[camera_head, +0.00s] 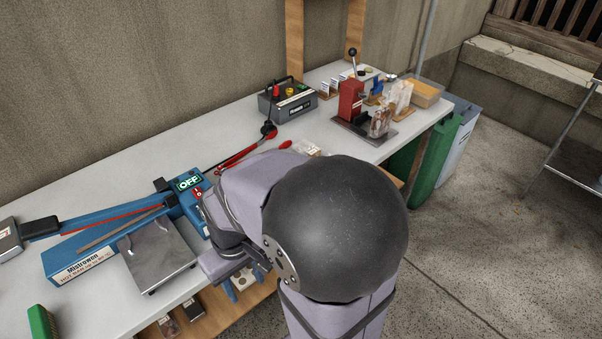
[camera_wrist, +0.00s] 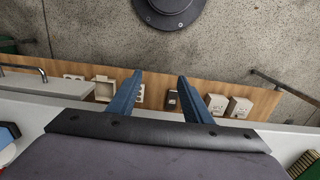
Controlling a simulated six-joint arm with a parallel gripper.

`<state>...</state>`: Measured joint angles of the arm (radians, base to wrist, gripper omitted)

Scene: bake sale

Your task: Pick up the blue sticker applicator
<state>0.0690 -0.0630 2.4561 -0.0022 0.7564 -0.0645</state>
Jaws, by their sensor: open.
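A small blue object (camera_head: 377,87), which may be the blue sticker applicator, stands among other items at the far right end of the table; it is too small to make out clearly. My gripper (camera_head: 245,282) is at the table's front edge, far from that object, with its blue fingers pointing down. In the wrist view my gripper (camera_wrist: 160,93) has its two fingers spread apart with nothing between them. No sticker applicator shows clearly in the wrist view.
A blue sealer (camera_head: 95,258) with an OFF display lies on the table (camera_head: 110,185) at left. A control box (camera_head: 287,101) and red lever press (camera_head: 350,100) stand farther back. A wooden shelf (camera_wrist: 65,70) with small boxes runs below the tabletop. Green and grey bins stand at right.

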